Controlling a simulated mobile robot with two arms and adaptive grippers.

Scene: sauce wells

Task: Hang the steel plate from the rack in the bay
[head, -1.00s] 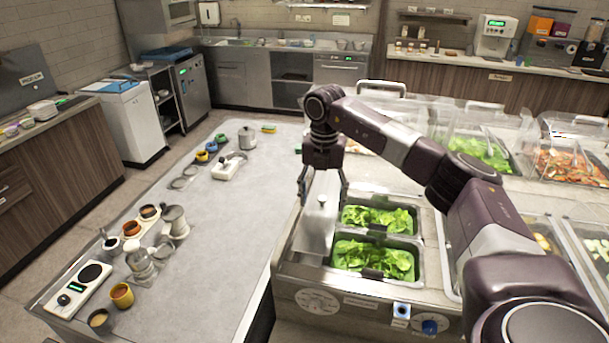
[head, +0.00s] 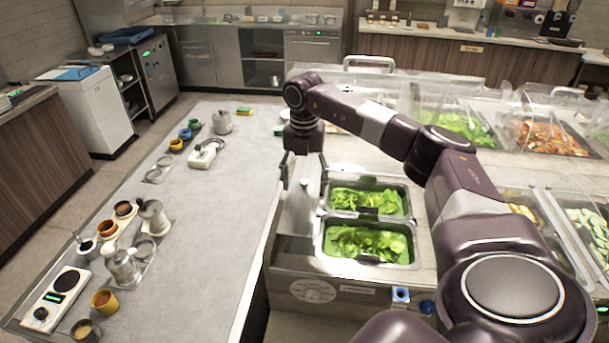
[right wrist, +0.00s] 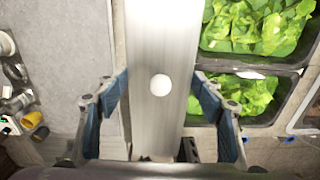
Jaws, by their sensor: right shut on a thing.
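The steel plate (head: 297,212) is a bare grey metal sheet with a small round pale knob, just left of the lettuce pans in the head view. In the right wrist view the plate (right wrist: 162,45) runs as a bright strip up the middle, with the knob on it. My right gripper (head: 303,180) is shut on the plate, one finger at each side edge. I cannot tell whether the plate rests on the counter or is just above it. No rack or bay that I can identify shows. My left gripper is out of view.
Two lettuce pans (head: 410,240) sit right beside the plate. Clear covers (head: 455,95) stand over food pans behind my right arm. The grey table (head: 215,225) at left has a clear middle, with cups, pots and a scale (head: 55,297) along its left side.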

